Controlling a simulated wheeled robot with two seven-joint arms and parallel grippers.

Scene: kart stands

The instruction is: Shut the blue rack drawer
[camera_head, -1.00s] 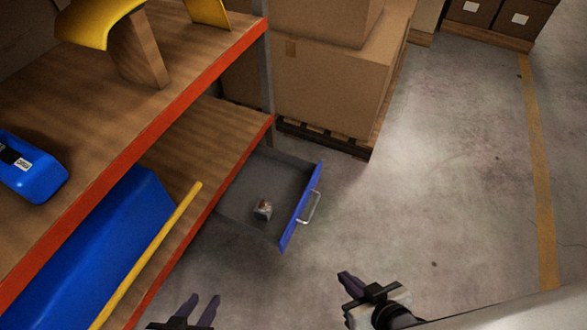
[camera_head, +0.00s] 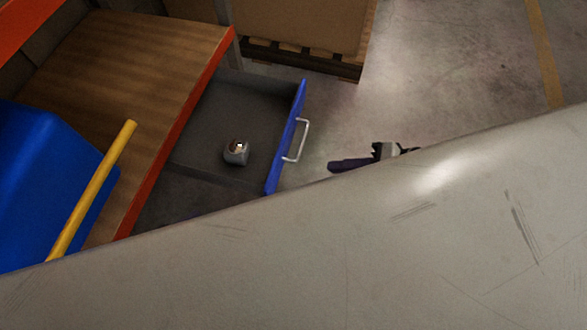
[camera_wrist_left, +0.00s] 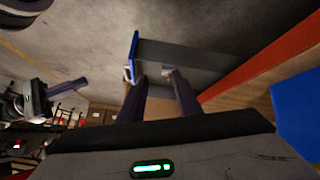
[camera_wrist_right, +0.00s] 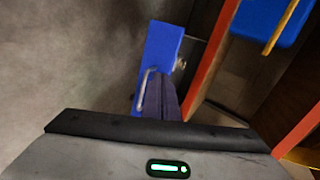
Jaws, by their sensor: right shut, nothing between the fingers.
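The rack drawer (camera_head: 222,125) is pulled out. It has a grey box, a blue front panel (camera_head: 287,140) and a silver bar handle (camera_head: 302,140). A small grey item (camera_head: 236,152) lies inside. My right gripper (camera_head: 332,165) is shut and empty, just right of the blue front and its handle, apart from them in the head view. In the right wrist view its closed fingers (camera_wrist_right: 168,97) overlap the blue front (camera_wrist_right: 163,45); contact cannot be told. My left gripper (camera_wrist_left: 165,82) shows only in its wrist view, fingers apart and empty, pointing at the drawer's side.
The wooden rack shelf (camera_head: 130,60) with an orange edge is left of the drawer. A blue bin (camera_head: 45,185) and yellow bar (camera_head: 92,190) are at the left. Boxes on a pallet (camera_head: 300,62) stand behind. Floor to the right is clear. My own body hides the lower picture.

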